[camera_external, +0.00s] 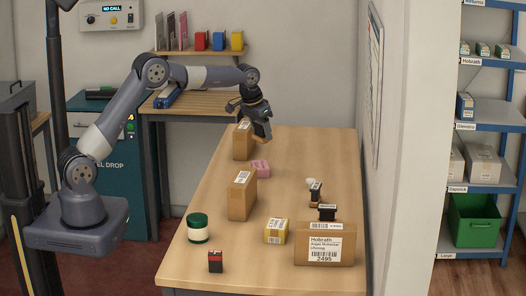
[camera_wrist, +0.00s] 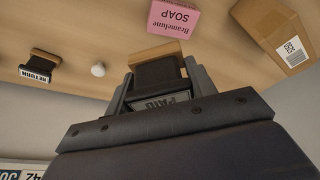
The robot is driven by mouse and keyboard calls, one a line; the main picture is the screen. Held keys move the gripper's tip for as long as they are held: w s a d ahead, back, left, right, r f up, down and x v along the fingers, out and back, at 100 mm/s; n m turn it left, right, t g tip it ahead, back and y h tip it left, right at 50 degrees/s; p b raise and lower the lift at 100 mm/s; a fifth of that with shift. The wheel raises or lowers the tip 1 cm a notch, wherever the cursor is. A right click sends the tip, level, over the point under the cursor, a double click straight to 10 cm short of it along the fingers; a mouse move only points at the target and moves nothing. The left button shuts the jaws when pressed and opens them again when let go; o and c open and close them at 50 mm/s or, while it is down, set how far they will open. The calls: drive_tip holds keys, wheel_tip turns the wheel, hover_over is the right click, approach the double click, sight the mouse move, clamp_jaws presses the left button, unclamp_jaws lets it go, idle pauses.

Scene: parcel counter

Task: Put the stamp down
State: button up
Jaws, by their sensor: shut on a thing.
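My gripper (camera_external: 256,117) is shut on a stamp (camera_external: 264,132) and holds it above the far part of the counter, beside a tall brown box. In the wrist view the held stamp (camera_wrist: 157,73) has a black body, a light wooden end and a label reading PAID. It sits between the two fingers of my gripper (camera_wrist: 157,88). Another stamp (camera_wrist: 38,67), black and wooden with a RETURN label, stands on the counter apart from my gripper. I cannot tell the exact gap between the held stamp and the counter.
The counter (camera_external: 295,155) is bare at its far right. A pink soap box (camera_external: 260,167) and brown boxes (camera_external: 242,196) (camera_external: 242,141) stand left of that space. A small white knob (camera_wrist: 98,69) is near the RETURN stamp. A large parcel (camera_external: 325,246) stands at the front right.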

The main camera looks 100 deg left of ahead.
sight(255, 138)
drive_tip(key=shift+s+a+f, duration=0.25)
drive_tip(key=shift+a, duration=0.15)
wheel_tip(255, 138, down, 10)
drive_tip(key=shift+r+p, duration=0.25)
drive_tip(key=shift+p, duration=0.7)
drive_tip(key=shift+f, duration=0.25)
drive_tip(key=o, duration=1)
drive_tip(key=shift+r, duration=0.1)
drive_tip(key=shift+c, duration=0.2)
drive_tip(key=b+v, duration=0.2)
drive_tip(key=v, duration=1)
drive_tip(key=shift+r, duration=0.15)
